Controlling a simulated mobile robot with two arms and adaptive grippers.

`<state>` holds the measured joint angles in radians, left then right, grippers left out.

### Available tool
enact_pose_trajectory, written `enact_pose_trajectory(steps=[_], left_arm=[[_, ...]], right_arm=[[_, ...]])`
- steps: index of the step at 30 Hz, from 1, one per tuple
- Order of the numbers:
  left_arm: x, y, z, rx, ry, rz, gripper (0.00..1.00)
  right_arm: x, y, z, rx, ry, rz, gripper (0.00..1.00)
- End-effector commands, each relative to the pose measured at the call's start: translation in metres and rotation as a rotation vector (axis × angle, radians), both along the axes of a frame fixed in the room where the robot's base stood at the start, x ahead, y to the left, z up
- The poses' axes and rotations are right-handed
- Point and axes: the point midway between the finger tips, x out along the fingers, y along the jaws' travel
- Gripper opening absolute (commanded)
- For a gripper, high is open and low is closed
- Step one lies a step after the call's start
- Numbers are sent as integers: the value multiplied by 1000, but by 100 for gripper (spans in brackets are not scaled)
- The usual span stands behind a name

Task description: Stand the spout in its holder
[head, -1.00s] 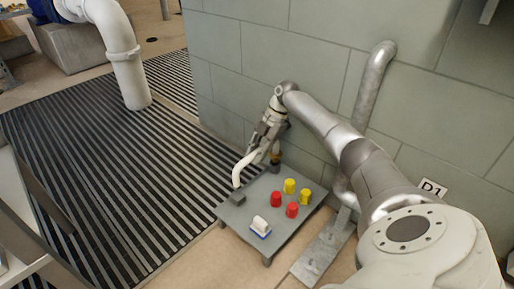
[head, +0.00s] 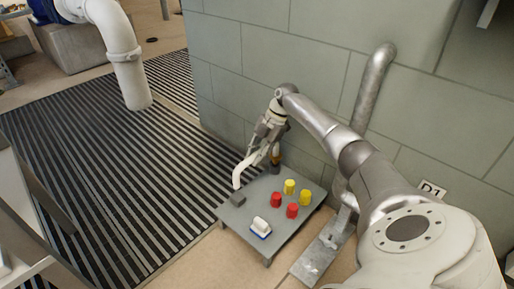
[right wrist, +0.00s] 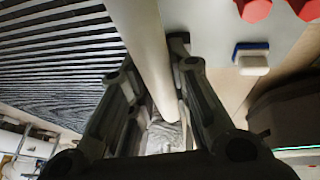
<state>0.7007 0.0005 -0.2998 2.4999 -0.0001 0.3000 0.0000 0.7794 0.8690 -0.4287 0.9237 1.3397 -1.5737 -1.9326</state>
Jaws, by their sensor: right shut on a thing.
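The white bent spout (head: 244,165) is in my right gripper (head: 262,150), over the far left of a low grey table. One end of the spout points down just behind a small dark block (head: 238,199), which may be the holder; I cannot tell whether they touch. In the right wrist view the spout (right wrist: 146,40) runs as a pale tube between the two dark fingers of the gripper (right wrist: 155,62). A dark piece with a brown top (head: 275,163) stands at the table's back, partly behind the gripper. My left gripper is not in view.
The grey table (head: 240,221) also carries two red cups (head: 276,199), two yellow cups (head: 289,186) and a white and blue brush-like thing (head: 261,227). A block wall (head: 320,90) and a metal pipe (head: 372,88) stand close behind. Floor grating (head: 100,170) lies left.

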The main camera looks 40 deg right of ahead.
Motion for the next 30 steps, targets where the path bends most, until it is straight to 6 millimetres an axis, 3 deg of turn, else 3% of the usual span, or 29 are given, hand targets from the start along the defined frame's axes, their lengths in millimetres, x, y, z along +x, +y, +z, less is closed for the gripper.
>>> enact_pose_trajectory(steps=[30], left_arm=[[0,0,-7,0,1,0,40]], right_arm=[[1,-1,-16,-1,-3,0,0]])
